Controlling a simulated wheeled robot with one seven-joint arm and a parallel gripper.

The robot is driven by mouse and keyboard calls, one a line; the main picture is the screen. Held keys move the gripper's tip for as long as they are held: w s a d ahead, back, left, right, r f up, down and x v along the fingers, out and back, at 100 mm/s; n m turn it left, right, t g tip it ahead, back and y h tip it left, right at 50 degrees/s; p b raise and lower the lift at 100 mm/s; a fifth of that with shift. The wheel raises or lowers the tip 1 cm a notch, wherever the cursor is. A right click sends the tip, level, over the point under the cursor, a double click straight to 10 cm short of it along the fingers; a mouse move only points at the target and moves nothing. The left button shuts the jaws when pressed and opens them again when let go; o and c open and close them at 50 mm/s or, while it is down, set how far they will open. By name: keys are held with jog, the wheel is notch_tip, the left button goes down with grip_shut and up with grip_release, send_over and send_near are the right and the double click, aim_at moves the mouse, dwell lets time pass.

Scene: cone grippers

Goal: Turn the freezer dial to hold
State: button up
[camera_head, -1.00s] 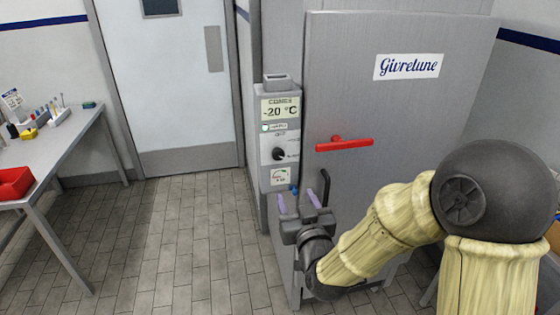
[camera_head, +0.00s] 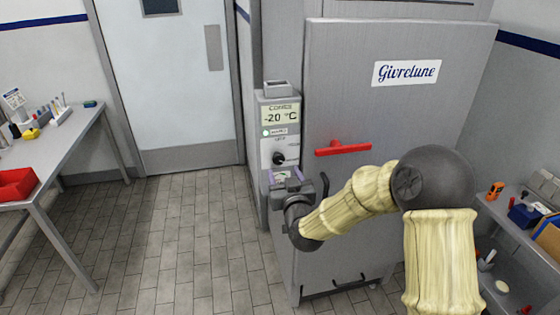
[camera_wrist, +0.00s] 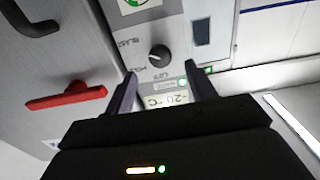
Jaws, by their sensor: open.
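The freezer (camera_head: 345,105) is a grey cabinet with a narrow control panel on its left side. The black round dial (camera_head: 279,158) sits on the panel below the "-20 °C" display (camera_head: 280,114). In the wrist view, which is upside down, the dial (camera_wrist: 159,57) shows between small printed labels; I cannot tell surely where it points. My gripper (camera_head: 284,174) is open and empty, just below the dial in the head view. In the wrist view its fingers (camera_wrist: 161,88) stand wide apart toward the panel, with the dial in line with the gap and apparently not touched.
A red door handle (camera_head: 343,148) sticks out right of the panel. A side table (camera_head: 75,150) with a red bin (camera_head: 15,184) stands at the left. Shelves with tools (camera_head: 515,215) stand at the right. The tiled floor (camera_head: 190,235) between is clear.

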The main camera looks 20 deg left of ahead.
aim_at(279, 161)
jog(key=shift+p+x, duration=0.7)
jog(key=shift+x, duration=2.1)
jog(key=c, duration=1)
